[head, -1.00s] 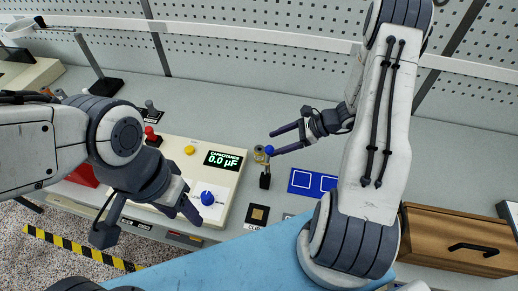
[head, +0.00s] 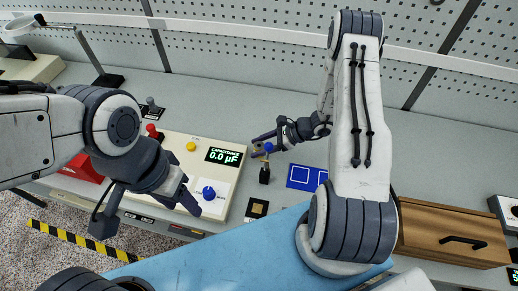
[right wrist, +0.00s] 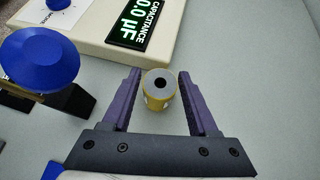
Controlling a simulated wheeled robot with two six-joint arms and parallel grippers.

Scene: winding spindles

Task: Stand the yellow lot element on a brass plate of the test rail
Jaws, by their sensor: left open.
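The yellow lot element (right wrist: 160,92), a short cylinder with a grey top and a dark centre hole, stands upright in the right wrist view. My right gripper (right wrist: 160,74) is open, with one finger on each side of it and a visible gap to each. A brass square on a black base (head: 257,208) lies nearer the front edge. My left gripper (head: 148,214) is open and empty over the meter's front edge.
The cream capacitance meter (head: 185,165) reads 0.0 µF and carries a blue knob (head: 209,193). A large blue knob (right wrist: 42,58) is close left of my right gripper in the wrist view. A blue mat with white squares (head: 300,185) and a wooden drawer box (head: 450,232) are to the right.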

